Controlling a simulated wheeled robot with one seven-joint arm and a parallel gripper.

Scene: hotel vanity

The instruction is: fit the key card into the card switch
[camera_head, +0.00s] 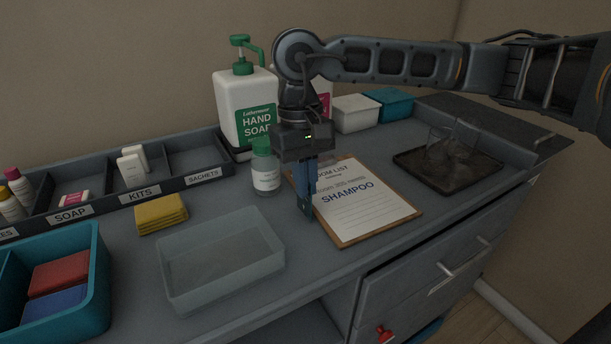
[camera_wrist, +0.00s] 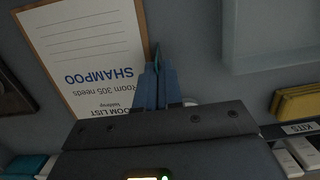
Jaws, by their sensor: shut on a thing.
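My gripper (camera_head: 306,208) points down beside the left edge of the clipboard, low over the counter. In the wrist view, my gripper (camera_wrist: 158,58) has its blue fingers together on a thin greenish thing (camera_wrist: 157,62), of which only a narrow edge shows. I cannot tell for sure that this is the key card. Its far end is too small and dark to tell whether it touches the counter. No card switch can be made out in either view.
The clipboard (camera_head: 348,223) lies right of my gripper, the clear tray (camera_head: 222,291) left. A small green-capped bottle (camera_head: 266,178) and the hand soap pump (camera_head: 243,100) stand behind. A dark tray (camera_head: 408,166) with glasses is farther right. Bare counter lies between tray and clipboard.

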